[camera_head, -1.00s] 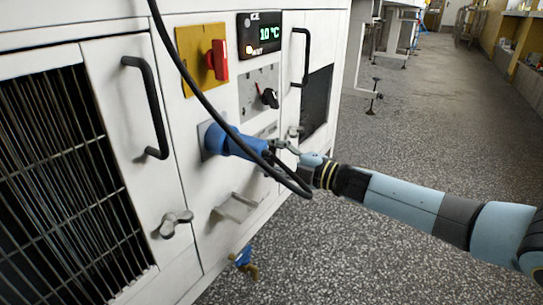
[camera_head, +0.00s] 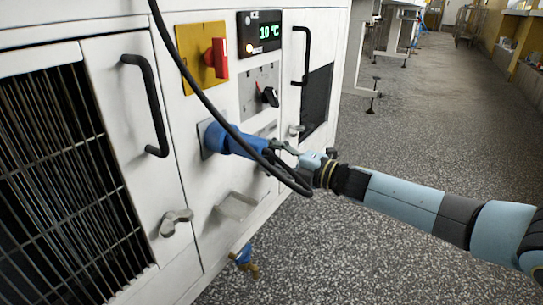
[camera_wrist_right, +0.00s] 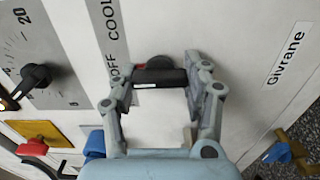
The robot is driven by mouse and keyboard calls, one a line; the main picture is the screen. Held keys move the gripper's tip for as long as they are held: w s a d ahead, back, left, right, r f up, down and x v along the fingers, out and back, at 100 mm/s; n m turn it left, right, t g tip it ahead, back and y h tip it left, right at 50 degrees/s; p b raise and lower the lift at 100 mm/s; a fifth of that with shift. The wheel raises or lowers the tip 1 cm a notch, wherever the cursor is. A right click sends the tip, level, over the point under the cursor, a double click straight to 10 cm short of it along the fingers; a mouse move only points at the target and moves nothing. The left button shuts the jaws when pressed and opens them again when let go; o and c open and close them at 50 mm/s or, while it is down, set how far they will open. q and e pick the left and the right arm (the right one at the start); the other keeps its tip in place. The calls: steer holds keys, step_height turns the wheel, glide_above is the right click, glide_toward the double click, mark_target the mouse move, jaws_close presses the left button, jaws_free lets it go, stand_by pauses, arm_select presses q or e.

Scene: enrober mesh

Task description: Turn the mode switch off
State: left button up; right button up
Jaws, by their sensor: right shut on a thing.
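The mode switch (camera_wrist_right: 160,77) is a black bar handle with a red part behind it, on the white cabinet face. In the right wrist view it lies beside a grey strip lettered OFF and COOL (camera_wrist_right: 112,38). My right gripper (camera_wrist_right: 161,84) has its two fingers at either end of the black bar, shut on it. In the head view my right gripper (camera_head: 287,148) is against the cabinet beside the blue plug (camera_head: 232,140), and the switch is hidden there. My left gripper is not in view.
A black cable (camera_head: 200,95) loops past the plug close to my right gripper. Above are a red rotary switch (camera_head: 220,58), a display reading 10 °C (camera_head: 268,33) and a black dial knob (camera_head: 269,97). Open floor (camera_head: 400,140) lies right of the cabinet.

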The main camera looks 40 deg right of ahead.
steer(key=o, duration=1.2)
steer(key=shift+s, duration=0.1)
steer(key=v, duration=1.2)
steer(key=shift+a, duration=0.1)
